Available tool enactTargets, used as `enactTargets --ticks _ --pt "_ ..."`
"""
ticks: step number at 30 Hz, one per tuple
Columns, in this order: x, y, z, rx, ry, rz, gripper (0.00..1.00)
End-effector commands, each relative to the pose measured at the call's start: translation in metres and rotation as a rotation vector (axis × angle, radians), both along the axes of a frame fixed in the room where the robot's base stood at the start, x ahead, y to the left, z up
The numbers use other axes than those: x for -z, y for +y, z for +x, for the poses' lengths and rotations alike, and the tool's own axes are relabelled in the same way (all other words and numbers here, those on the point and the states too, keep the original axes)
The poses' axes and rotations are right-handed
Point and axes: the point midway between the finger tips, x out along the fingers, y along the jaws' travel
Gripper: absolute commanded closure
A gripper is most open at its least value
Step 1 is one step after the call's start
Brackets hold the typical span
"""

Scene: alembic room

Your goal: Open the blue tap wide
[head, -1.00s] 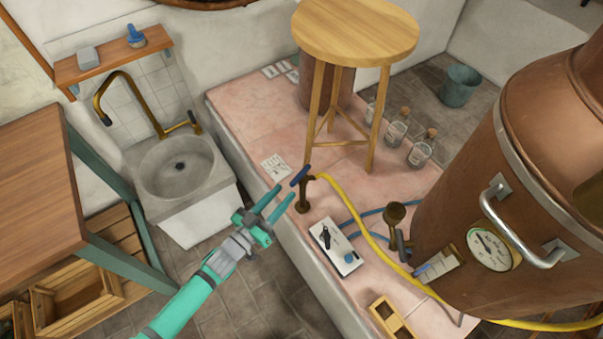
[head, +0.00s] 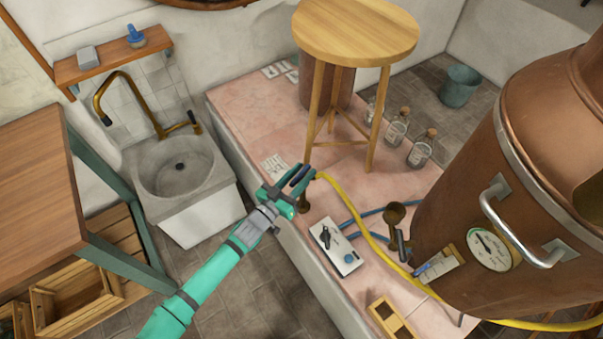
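The blue tap is a small brass tap (head: 304,204) with a dark blue bar handle (head: 299,177), standing near the front edge of the pink tiled platform. A yellow hose leads off from it. My green gripper (head: 297,174) is at the handle, its two fingers apart, one on each side of the blue bar. Whether the fingers touch the bar cannot be told. The gripper hides part of the handle and the tap's top. The handle lies along the direction of the fingers.
A control box (head: 336,246) with a black lever and blue knob sits close by. The yellow hose (head: 352,212) runs towards the copper still (head: 450,190). A wooden stool (head: 357,35) stands behind. A stone sink (head: 177,178) is left, beside a wooden table (head: 40,200).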

Motion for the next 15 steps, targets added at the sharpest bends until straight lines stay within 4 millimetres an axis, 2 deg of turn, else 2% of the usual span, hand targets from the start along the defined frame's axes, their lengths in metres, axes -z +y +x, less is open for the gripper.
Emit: enactTargets --ticks 2,6,15 --pt "0.0 0.0001 -0.0002 0.0 0.0 0.0 0.67" --pt "0.0 0.0002 -0.0002 0.0 0.0 0.0 1.0" --pt "0.0008 0.0006 -0.0003 0.032 0.0 0.003 1.0"
